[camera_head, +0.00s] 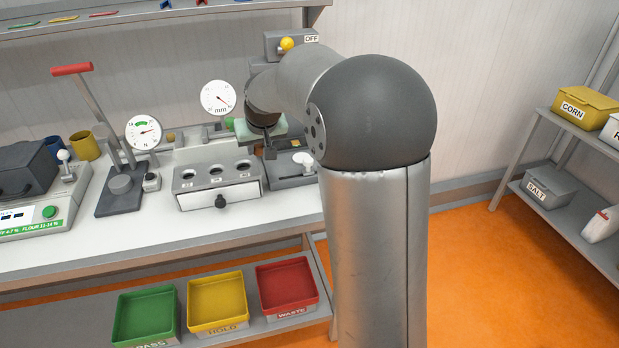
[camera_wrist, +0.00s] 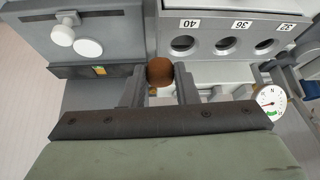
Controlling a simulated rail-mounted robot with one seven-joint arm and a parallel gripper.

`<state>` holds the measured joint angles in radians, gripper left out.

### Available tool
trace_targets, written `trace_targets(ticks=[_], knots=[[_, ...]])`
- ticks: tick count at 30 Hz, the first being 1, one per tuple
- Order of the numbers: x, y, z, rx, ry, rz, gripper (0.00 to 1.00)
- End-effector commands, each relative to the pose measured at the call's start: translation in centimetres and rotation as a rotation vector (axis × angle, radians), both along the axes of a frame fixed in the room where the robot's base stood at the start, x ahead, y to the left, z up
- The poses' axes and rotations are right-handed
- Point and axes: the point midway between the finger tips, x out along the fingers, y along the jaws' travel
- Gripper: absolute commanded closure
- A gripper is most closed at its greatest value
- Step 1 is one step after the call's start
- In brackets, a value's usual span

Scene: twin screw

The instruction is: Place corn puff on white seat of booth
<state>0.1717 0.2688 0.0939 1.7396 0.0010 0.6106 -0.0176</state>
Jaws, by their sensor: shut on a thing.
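The brown, rounded corn puff (camera_wrist: 160,71) sits between the fingertips of my gripper (camera_wrist: 160,84) in the wrist view. The gripper is shut on it and holds it above the bench. I cannot tell whether a white part there is the booth's seat.
A three-hole gauge box (camera_head: 217,185) stands beside the grey unit, with dial gauges (camera_head: 217,97) behind. A box marked OFF (camera_head: 311,39) with a yellow knob rises at the back. Green, yellow and red trays (camera_head: 287,286) lie on the lower shelf. The bench front is clear.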

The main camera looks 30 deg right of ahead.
Motion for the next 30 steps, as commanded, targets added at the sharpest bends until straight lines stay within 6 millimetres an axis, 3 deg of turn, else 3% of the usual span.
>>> trace_targets(ticks=[6, 11, 21, 25, 30], knots=[[0.3, -2.1, 2.5, -0.014, -0.001, -0.038, 0.84], [0.8, -3.9, 2.7, -0.015, 0.007, -0.047, 0.84], [4.3, -11.1, -1.1, -0.012, 0.009, -0.048, 0.84], [5.2, -12.8, -3.7, -0.013, 0.008, -0.046, 0.84], [5.8, -14.0, -5.4, -0.015, 0.005, -0.044, 0.84]])
